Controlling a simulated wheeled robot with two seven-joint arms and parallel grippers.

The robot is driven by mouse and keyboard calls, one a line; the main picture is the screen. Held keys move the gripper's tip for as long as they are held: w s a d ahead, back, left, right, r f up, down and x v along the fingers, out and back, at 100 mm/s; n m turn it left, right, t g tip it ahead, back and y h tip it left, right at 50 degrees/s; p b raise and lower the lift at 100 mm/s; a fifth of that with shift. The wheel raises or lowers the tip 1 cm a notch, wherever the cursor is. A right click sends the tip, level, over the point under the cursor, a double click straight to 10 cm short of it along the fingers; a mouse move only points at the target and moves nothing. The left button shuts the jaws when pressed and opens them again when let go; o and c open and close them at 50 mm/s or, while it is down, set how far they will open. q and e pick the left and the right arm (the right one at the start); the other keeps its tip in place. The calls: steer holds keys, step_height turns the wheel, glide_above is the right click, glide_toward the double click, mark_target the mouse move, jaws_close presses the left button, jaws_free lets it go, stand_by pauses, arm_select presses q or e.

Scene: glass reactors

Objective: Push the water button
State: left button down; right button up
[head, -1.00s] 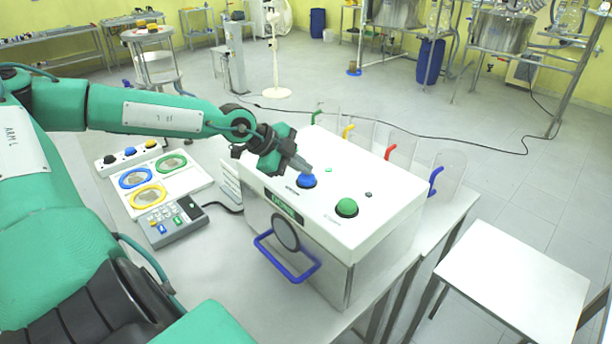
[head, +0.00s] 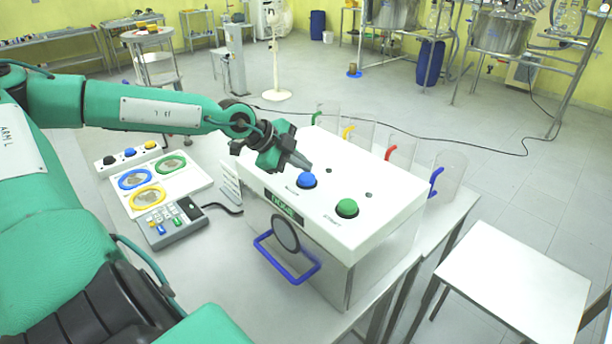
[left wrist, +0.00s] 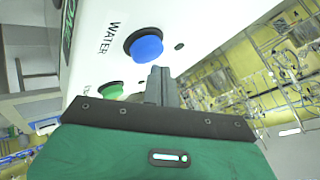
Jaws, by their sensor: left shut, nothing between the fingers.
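The blue water button (head: 307,181) sits on top of a white box-shaped machine (head: 345,225). In the left wrist view the blue button (left wrist: 146,46) has the word WATER printed beside it. My left gripper (head: 304,164) is shut and empty. Its fingertips are just behind and above the blue button in the head view, apart from it as far as I can tell. The closed fingers (left wrist: 161,75) also show just below the button in the left wrist view. A green button (head: 347,208) is on the same top, to the right. My right gripper is not in view.
Clear beakers with coloured handles (head: 400,148) stand behind the machine. A blue handle (head: 290,268) juts from its front. A grey keypad device (head: 172,222) and a tray with coloured rings (head: 160,183) lie to the left. A bare white table (head: 510,280) stands at right.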

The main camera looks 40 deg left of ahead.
mark_target(302, 177)
arm_select(q)
steer(key=shift+r+p, duration=0.65)
steer(key=shift+r, duration=2.35)
